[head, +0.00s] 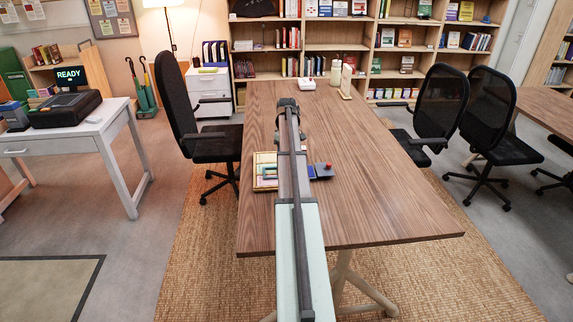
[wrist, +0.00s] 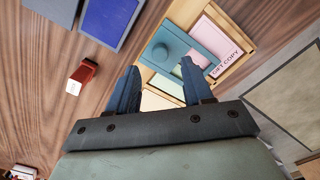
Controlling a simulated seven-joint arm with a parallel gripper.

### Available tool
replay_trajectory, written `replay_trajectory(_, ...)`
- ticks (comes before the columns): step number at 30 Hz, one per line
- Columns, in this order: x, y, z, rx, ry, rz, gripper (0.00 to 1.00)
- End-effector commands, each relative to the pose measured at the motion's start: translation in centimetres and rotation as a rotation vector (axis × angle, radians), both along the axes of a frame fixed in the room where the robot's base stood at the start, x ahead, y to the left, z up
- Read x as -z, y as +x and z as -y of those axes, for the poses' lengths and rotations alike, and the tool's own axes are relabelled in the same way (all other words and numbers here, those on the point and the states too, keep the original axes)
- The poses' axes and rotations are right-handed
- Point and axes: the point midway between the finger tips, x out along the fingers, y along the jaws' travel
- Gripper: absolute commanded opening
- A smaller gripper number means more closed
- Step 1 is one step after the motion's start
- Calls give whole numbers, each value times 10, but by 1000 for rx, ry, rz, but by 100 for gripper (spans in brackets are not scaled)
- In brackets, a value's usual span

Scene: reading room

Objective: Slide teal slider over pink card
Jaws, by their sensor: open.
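In the wrist view, the teal slider (wrist: 173,47) is a flat plate with a round knob, set in a light wooden tray (wrist: 243,62). The pink card (wrist: 222,48), with dark lettering, lies in the same tray to the right of the knob; part of it is uncovered. My gripper (wrist: 160,75) is open, with its two blue fingers apart and nothing seen between them. The fingertips appear near the knob; I cannot tell their height above it. In the head view, the tray (head: 260,182) is partly hidden behind my arm.
A dark blue flat item (wrist: 108,18) and a small red-and-white object (wrist: 80,76) lie on the wooden table (head: 375,190) beside the tray. White bottles (head: 337,75) stand at the table's far end. Black chairs (head: 440,105) flank the table, whose right side is largely clear.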

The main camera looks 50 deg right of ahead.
Motion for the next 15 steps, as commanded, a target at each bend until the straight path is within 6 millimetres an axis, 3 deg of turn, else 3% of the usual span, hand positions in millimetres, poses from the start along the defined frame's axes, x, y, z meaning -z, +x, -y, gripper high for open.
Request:
replay_trajectory(6,32,0,0,0,1,-1,50)
replay_trajectory(15,49,0,0,0,0,0,50)
